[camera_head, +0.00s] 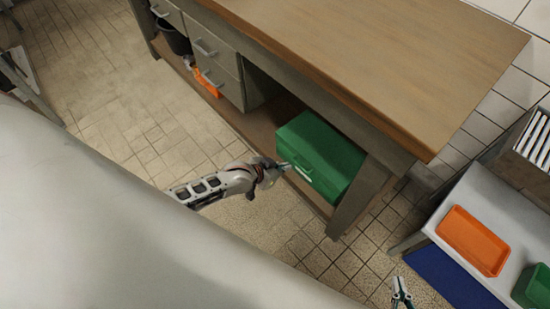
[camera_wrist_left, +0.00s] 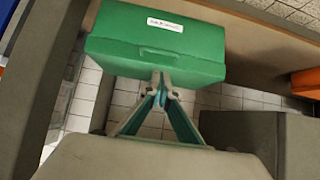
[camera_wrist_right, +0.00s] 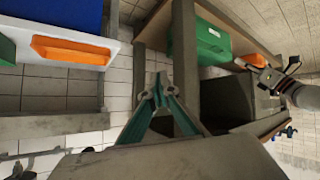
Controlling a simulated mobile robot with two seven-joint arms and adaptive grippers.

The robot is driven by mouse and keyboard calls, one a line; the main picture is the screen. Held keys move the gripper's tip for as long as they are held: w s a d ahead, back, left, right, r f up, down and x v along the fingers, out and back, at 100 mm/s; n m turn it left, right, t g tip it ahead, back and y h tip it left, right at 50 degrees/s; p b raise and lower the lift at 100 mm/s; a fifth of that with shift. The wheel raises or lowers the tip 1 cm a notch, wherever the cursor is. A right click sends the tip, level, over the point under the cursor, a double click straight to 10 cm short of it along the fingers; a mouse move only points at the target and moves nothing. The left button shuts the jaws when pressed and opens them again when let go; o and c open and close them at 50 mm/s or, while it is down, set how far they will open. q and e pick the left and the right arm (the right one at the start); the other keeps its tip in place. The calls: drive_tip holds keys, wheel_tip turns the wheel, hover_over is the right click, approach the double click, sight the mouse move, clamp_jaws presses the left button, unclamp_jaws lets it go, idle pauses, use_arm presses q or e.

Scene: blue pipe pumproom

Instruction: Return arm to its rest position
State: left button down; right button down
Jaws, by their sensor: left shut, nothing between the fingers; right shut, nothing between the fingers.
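My left gripper (camera_head: 284,166) is beside the front of the green box (camera_head: 322,150) on the workbench's lower shelf. In the left wrist view, its closed fingertips (camera_wrist_left: 159,76) overlap the lower edge of the green box (camera_wrist_left: 150,45); I cannot tell if they touch it. My right gripper (camera_head: 401,296) shows at the bottom edge of the head view, over the floor, left of the white side table. In the right wrist view, its fingertips (camera_wrist_right: 159,77) are together and empty. My left arm also shows there at the right.
The wooden workbench (camera_head: 400,60) spans the upper middle, with drawers (camera_head: 205,45) and an orange item (camera_head: 206,82) below. A white side table (camera_head: 470,205) at right holds an orange tray (camera_head: 473,240) and a green bin (camera_head: 535,287). Tiled floor (camera_head: 110,100) is open at left.

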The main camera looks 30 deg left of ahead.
use_arm(q)
drive_tip(key=p+v, duration=0.1)
drive_tip(key=v, duration=0.2)
drive_tip(key=shift+s+a, duration=0.1)
drive_tip(key=shift+s, duration=0.3)
use_arm(e)
drive_tip(key=shift+s+d, duration=0.15)
drive_tip(key=shift+d, duration=0.1)
